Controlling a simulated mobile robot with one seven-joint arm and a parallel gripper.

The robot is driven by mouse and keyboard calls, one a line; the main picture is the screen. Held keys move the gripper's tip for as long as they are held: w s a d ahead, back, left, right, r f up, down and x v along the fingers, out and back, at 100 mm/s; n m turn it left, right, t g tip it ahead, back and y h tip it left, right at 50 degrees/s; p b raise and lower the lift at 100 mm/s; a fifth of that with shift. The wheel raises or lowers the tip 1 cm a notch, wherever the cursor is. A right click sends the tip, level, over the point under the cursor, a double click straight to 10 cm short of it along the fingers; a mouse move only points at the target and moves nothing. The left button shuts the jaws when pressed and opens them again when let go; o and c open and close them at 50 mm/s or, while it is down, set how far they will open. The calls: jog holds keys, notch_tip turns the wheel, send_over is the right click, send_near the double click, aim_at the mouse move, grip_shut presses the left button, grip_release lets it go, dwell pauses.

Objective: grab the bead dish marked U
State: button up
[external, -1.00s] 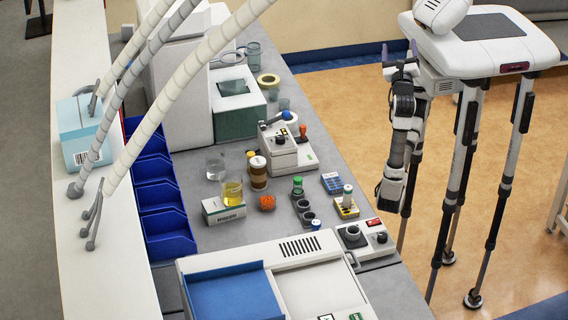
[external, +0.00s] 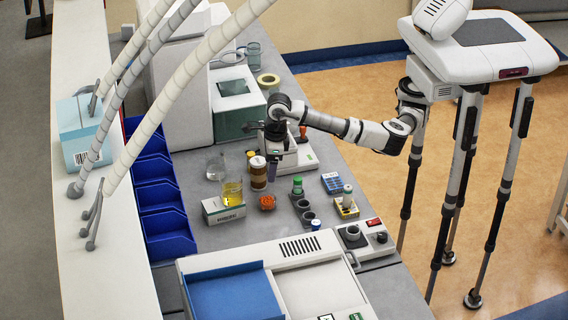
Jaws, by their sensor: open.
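A small dish of orange beads (external: 267,202) sits on the grey bench, to the right of the box with the yellow beaker. No letter U can be read on it at this size. My gripper (external: 273,178) points down over the bench, behind the bead dish and in front of the white instrument. It is open and empty, a little above the bench and apart from the dish. My arm reaches in from the right and hides part of the instrument.
A yellow-filled beaker (external: 232,193) on a white box (external: 223,211), a brown jar (external: 258,173) and a green-capped bottle (external: 297,188) crowd around the dish. Dark cups (external: 303,206) stand to its right. Bare bench lies in front of it.

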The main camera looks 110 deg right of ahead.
jog(key=p, duration=0.1)
send_over(267, 198)
jog(key=f, duration=0.8)
jog(key=shift+s, duration=0.2)
jog(key=shift+w+f+p, duration=0.2)
jog(key=shift+f+p, duration=0.85)
jog(key=shift+f, duration=1.8)
jog(key=c, duration=1.1)
jog(key=shift+r, duration=0.1)
